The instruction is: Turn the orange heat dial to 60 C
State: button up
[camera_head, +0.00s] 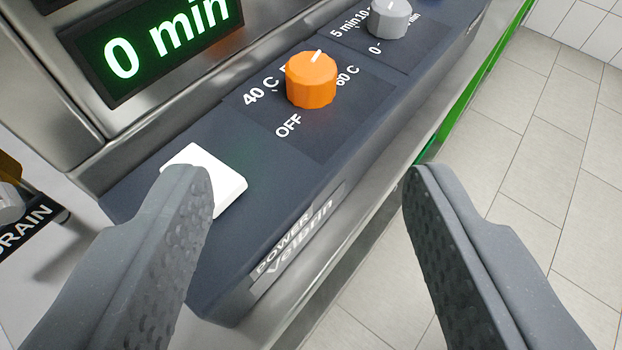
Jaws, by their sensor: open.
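The orange heat dial (311,80) sits on the dark sloping panel in the upper middle. Its white mark points up and slightly right, between the partly hidden label starting with 5 and the 60 C label (347,76). The 40 C label (260,92) is to its left and the OFF label (288,126) is below it. My gripper (303,172) is open and empty. Its two fingers are wide apart in the lower left and lower right, nearer the camera than the dial. Neither finger appears to touch the dial.
A white button (226,184) is partly hidden behind the left finger. A grey timer dial (390,20) stands beyond the orange one. A green display (150,35) reads 0 min. The DRAIN label (25,230) is at far left. Tiled floor (540,150) lies to the right.

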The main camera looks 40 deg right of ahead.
jog(key=w+a+r+n+t+y+b, duration=0.1)
jog(key=w+a+r+n+t+y, duration=0.35)
jog(key=r, duration=0.55)
jog(key=w+a+r+n+t+y+b, duration=0.25)
jog(key=w+a+r+n+y, duration=0.2)
jog(key=r, duration=0.55)
jog(key=s+a+r+n+g+y+b, duration=0.1)
jog(key=s+a+r+n+y, duration=0.35)
jog(key=n, duration=0.55)
jog(key=s+a+r+n+g+y+b, duration=0.1)
jog(key=a+r+n+g+y, duration=0.1)
jog(key=a+r+n+y, duration=0.45)
jog(key=n+g+h+b, duration=0.4)
jog(key=n+g+h, duration=0.45)
jog(key=n, duration=1.25)
send_near(316, 65)
jog(key=shift+t+h, duration=0.55)
jog(key=shift+t, duration=0.4)
jog(key=shift+s+a+f+b+x, duration=0.1)
jog(key=shift+s+a+f+x, duration=0.1)
jog(key=shift+x, duration=1.25)
jog(key=shift+s+a+f+b+x, duration=0.1)
jog(key=shift+s+a+x, duration=0.1)
jog(key=shift+x, duration=1.3)
jog(key=shift+s+a+f+b+x, duration=0.1)
jog(key=shift+s+f+x, duration=0.1)
jog(key=shift+x, duration=1.25)
